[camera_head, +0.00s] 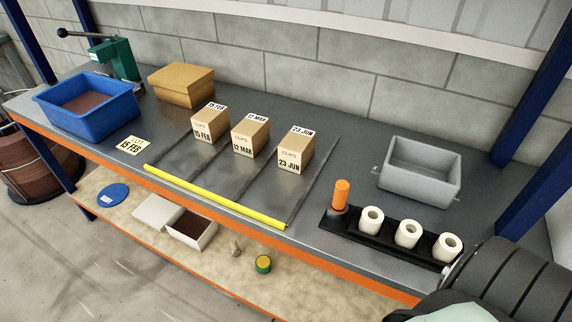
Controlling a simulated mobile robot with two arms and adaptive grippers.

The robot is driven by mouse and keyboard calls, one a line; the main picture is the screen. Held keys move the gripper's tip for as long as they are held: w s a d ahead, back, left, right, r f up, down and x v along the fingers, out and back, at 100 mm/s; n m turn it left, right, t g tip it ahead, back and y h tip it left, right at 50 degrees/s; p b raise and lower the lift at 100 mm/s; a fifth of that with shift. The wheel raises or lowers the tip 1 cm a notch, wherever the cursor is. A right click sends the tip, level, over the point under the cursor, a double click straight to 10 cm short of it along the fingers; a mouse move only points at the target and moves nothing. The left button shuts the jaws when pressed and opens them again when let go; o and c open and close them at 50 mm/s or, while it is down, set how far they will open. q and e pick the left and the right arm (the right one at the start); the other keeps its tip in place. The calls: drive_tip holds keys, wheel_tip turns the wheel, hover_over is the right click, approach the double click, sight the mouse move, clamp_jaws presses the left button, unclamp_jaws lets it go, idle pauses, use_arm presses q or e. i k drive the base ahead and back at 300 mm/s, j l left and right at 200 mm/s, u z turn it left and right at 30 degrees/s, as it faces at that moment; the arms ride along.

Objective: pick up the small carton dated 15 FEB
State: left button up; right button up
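The small carton dated 15 FEB (203,134) is a brown box with white date labels on its top and front. It stands upright at the left end of a row of three cartons on the grey bench top. The carton dated 12 MAR (246,147) stands to its right, and the carton dated 23 JUN (291,160) is at the right end. Gaps separate the cartons, with thin dark strips on the bench between them. A yellow card reading LOT 15 FEB (132,145) lies to the left. Neither of my grippers is in view.
A yellow bar (212,198) runs along the bench in front of the cartons. A blue bin (97,119) and larger brown box (181,84) stand left and behind. A grey bin (414,189) and black rack (331,219) with white rolls are at right.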

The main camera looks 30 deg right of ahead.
sight(211, 123)
drive_tip(key=i+j+z, duration=0.25)
drive_tip(key=z, duration=0.15)
drive_tip(key=i+j+z, duration=0.25)
drive_tip(key=j+z, duration=0.2)
drive_tip(key=i+j+z, duration=0.15)
drive_tip(key=j+z, duration=0.25)
